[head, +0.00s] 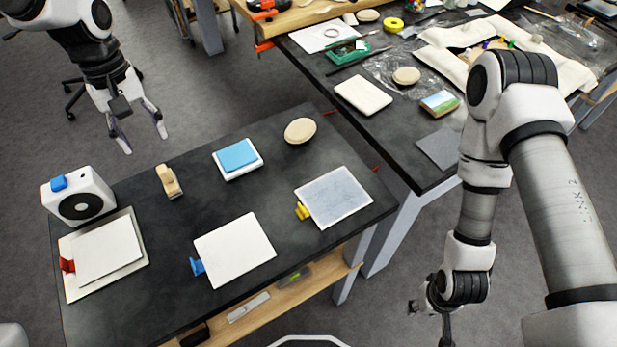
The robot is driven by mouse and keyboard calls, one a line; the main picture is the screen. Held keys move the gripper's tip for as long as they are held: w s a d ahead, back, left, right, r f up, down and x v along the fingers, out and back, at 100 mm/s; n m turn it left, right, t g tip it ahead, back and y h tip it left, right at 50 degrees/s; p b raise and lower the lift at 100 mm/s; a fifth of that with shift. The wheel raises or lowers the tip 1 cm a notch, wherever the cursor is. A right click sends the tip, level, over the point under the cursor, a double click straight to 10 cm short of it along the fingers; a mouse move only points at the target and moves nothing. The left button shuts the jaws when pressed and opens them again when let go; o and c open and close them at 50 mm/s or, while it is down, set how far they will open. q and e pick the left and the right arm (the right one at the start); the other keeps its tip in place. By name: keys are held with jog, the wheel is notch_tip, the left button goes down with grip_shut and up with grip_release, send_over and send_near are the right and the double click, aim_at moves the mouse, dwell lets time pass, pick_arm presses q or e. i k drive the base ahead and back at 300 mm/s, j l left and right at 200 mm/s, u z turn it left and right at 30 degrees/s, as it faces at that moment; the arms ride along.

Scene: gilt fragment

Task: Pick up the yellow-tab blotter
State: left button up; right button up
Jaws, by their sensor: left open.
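The yellow-tab blotter is a flat grey-blue sheet with a pale edge (336,198). It lies near the right end of the dark table, with its yellow tab (302,211) on its left side. My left gripper (144,142) is open and empty, pointing down at the upper left, beyond the table's far left edge and well away from the blotter. My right gripper (446,328) hangs low at the bottom right, off the table and away from the blotter. Its fingers are too unclear to judge.
The dark table (170,235) also holds a blue-tab blotter (235,250), a red-tab blotter (108,250), a white box with a black disc (80,198), a wooden block (168,182), a blue pad (238,157) and a beige oval (300,131). A cluttered second table stands at upper right.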

aim_at(329, 199)
jog(key=l+u, duration=0.1)
jog(key=l, duration=0.35)
jog(key=k+l+u, duration=0.1)
jog(key=l, duration=0.35)
jog(key=k+l+u, duration=0.1)
jog(key=l, duration=0.35)
jog(key=k+l+u, duration=0.1)
jog(key=l, duration=0.35)
jog(key=k+l+u, duration=0.1)
jog(key=l, duration=0.35)
jog(key=k+l+u, duration=0.1)
jog(key=l, duration=0.35)
jog(key=k, duration=0.1)
